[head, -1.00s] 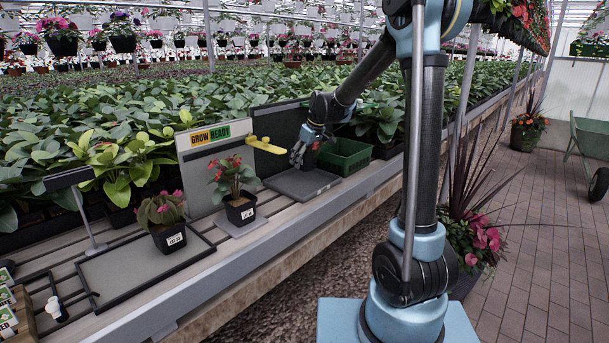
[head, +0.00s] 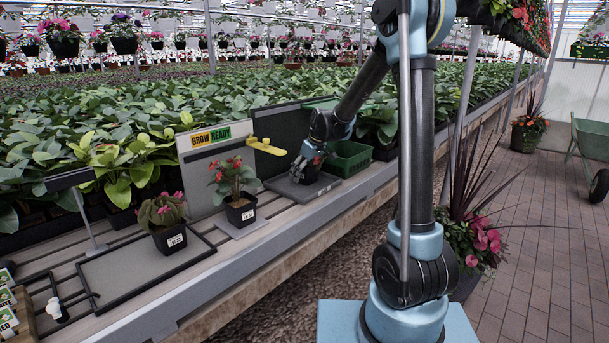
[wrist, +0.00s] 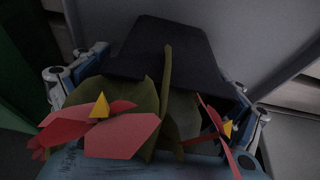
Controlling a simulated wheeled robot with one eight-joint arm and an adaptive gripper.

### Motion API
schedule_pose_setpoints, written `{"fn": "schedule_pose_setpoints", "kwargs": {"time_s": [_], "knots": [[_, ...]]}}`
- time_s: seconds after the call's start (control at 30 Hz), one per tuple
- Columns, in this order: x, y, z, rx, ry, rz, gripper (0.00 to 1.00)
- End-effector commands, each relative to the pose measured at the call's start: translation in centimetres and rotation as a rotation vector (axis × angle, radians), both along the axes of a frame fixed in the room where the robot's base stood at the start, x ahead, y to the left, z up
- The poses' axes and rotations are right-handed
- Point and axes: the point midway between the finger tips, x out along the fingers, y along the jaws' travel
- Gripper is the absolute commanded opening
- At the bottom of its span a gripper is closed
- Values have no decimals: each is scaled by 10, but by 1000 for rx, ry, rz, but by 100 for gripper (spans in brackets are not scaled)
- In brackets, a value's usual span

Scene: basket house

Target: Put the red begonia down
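The red begonia has red petals with yellow centres (wrist: 120,135), green leaves and a black pot (wrist: 165,50) in the wrist view. It lies between the two fingers of my gripper (wrist: 150,95), which looks shut on it. In the head view my gripper (head: 309,160) reaches down over a dark square tray (head: 287,186) on the bench. A dark pot (head: 310,174) shows just under my fingers, low at the tray. I cannot tell whether the pot touches the tray. The plant is mostly hidden by my gripper there.
A red-flowered potted plant (head: 240,213) stands left on a grey plate, in front of the GROW READY sign (head: 216,136). A yellow arm (head: 266,146) juts from the panel. A green crate (head: 350,156) is close on the right. A pink-flowered pot (head: 168,238) stands farther left.

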Motion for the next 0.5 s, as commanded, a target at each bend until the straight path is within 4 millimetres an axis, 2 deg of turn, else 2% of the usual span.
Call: {"fn": "schedule_pose_setpoints", "kwargs": {"time_s": [0.3,0.5], "knots": [[0,0,2,0,0,0,88],[-5,-6,19,0,0,0,88]]}}
